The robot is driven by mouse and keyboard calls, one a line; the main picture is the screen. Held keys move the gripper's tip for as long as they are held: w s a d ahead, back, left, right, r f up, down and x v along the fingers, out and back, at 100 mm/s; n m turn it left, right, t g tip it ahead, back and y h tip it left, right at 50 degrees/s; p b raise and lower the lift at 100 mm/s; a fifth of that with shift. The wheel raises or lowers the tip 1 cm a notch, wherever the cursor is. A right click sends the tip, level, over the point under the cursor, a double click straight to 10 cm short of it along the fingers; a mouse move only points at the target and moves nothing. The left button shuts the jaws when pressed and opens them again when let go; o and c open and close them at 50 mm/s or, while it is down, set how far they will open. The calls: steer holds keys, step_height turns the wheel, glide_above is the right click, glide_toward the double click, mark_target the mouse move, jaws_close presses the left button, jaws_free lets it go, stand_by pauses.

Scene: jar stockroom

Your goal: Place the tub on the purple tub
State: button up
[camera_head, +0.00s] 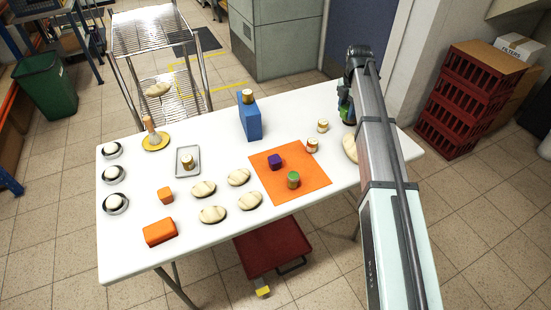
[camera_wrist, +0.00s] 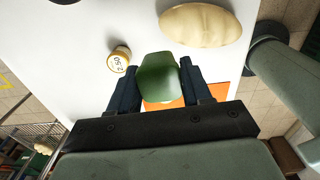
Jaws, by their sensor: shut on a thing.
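My gripper (camera_wrist: 160,92) is shut on a green tub (camera_wrist: 158,76), with one dark finger on each side of it. In the head view the gripper end (camera_head: 347,100) is at the right part of the white table, and a bit of green tub (camera_head: 348,121) shows under it, partly hidden by my arm. It seems to be held above the table; the exact height is hard to tell. A small dark purple tub (camera_head: 275,161) stands on the orange mat (camera_head: 312,160), to the left of my gripper and apart from it.
A green-topped jar (camera_head: 293,180) stands on the mat near the purple tub. A bread loaf (camera_head: 350,148) lies beside my arm. A blue box (camera_head: 250,120) with a jar on top stands behind the mat.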

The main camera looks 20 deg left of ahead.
steer(key=s+a+r, duration=0.1)
steer(key=s+a, duration=0.9)
steer(key=a, duration=0.1)
glide_toward(275, 159)
steer(key=shift+f, duration=2.95)
steer(key=shift+f, duration=0.1)
steer(key=o, duration=1.1)
steer(key=shift+c, duration=0.2)
step_height(275, 159, up, 12)
